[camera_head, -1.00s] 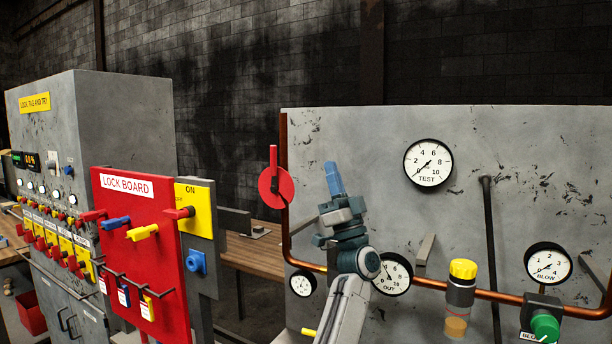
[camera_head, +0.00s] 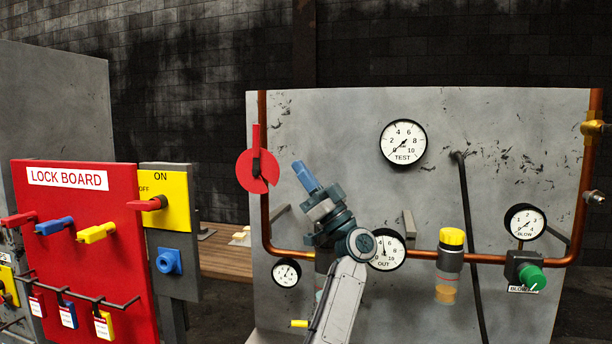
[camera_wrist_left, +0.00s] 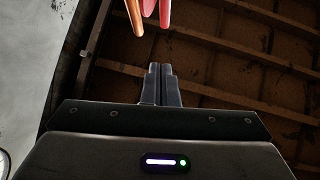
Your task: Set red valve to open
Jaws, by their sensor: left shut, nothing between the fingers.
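The red valve (camera_head: 252,170) is a round red disc with a notch at its lower right and an upright red handle. It sits on the vertical copper pipe at the left edge of the grey panel. My left gripper (camera_head: 301,167) points up in front of the panel, to the right of the valve and apart from it. Its blue fingers are shut and empty. In the left wrist view, the closed fingertips (camera_wrist_left: 160,68) point toward the copper pipe (camera_wrist_left: 134,14) and a red part of the valve (camera_wrist_left: 158,10) at the top. My right gripper is not in view.
The grey panel (camera_head: 340,130) carries a TEST gauge (camera_head: 403,142), an OUT gauge (camera_head: 388,250), a BLOW gauge (camera_head: 525,222), a yellow-capped filter (camera_head: 450,265) and a green knob (camera_head: 530,275). The red lock board (camera_head: 85,210) and yellow switch box (camera_head: 172,205) stand at the left.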

